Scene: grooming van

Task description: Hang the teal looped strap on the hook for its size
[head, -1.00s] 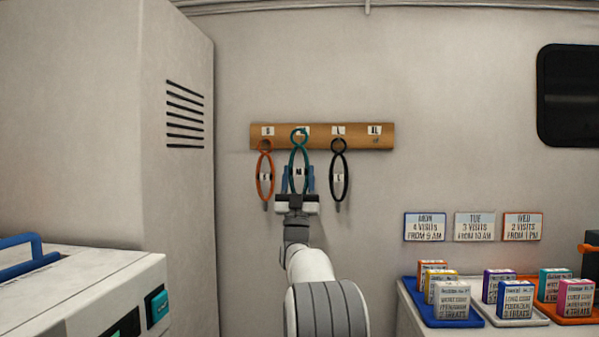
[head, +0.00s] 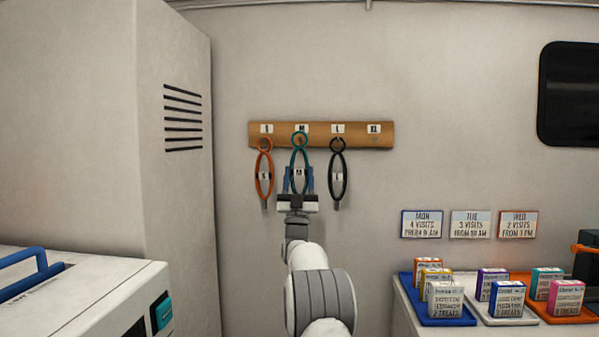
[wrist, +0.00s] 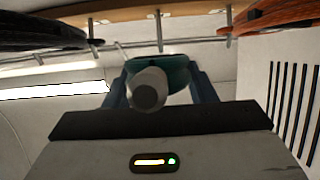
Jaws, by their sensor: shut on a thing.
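The teal looped strap (head: 293,160) is upright in front of the wooden hook board (head: 384,141), its small top ring at the hook place labelled M. I cannot tell whether the ring is over the hook or just in front of it. My gripper (head: 297,190) is shut on the strap's lower end, its blue fingers on either side. In the wrist view the strap (wrist: 176,76) shows end-on between the fingers, with a round grey end towards the camera. The board's labels read S, M, L and XL from left to right.
An orange strap (head: 259,187) hangs close on the left under S and a black strap (head: 331,185) close on the right under L. The XL place is empty. A tall grey cabinet stands left; a counter with trays (head: 446,321) of small boxes stands right.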

